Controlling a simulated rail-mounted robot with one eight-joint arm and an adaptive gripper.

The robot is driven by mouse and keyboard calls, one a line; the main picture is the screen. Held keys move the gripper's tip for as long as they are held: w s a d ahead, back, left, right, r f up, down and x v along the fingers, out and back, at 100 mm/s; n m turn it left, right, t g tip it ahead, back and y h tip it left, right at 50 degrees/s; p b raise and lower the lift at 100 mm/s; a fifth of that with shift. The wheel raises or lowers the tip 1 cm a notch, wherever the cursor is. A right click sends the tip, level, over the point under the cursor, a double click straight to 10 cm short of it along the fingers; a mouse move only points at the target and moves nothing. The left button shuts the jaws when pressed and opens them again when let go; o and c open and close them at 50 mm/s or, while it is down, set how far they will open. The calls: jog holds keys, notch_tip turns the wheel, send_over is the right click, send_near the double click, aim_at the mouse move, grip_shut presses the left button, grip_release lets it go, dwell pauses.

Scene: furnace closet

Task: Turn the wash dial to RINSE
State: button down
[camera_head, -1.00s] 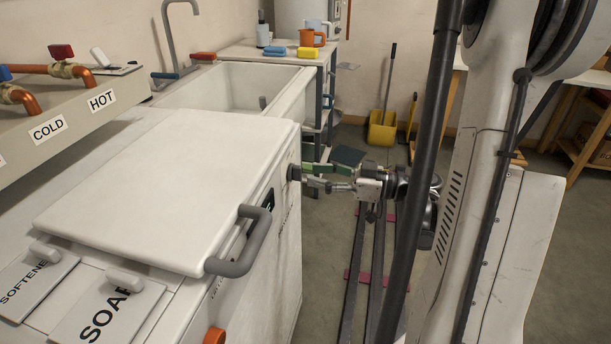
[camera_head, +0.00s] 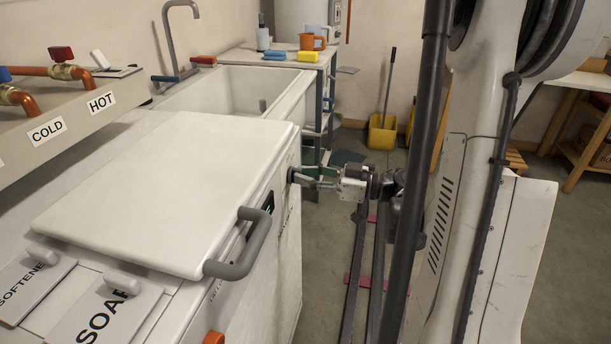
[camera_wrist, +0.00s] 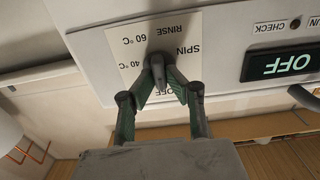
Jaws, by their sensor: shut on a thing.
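The wash dial (camera_wrist: 159,49) is a small dark knob on a white label plate (camera_wrist: 185,28) on the washer's front. The plate reads RINSE, SPIN, 60 °C and 40 °C in the wrist view. My gripper (camera_wrist: 164,72) has its green-and-black fingers closed on the dial from the front. The fingertips hide most of the dial, so I cannot tell which label it points at. In the head view my gripper (camera_head: 298,177) reaches the right side of the washer (camera_head: 262,295), and the dial is hidden there.
A dark display (camera_wrist: 284,64) reading OFF sits beside the plate. The grey lid handle (camera_head: 250,250) sticks out nearer the camera. A sink (camera_head: 235,88) stands behind the washer. Open floor (camera_head: 325,240) lies to the right.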

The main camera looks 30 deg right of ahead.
jog(key=shift+m, duration=0.3)
jog(key=n+b, duration=0.1)
jog(key=n, duration=1)
jog(key=n+b, duration=0.2)
jog(key=n, duration=0.9)
jog(key=n+b, duration=0.1)
jog(key=n, duration=0.9)
jog(key=shift+f+n, duration=0.4)
dwell(0.4)
dwell(0.5)
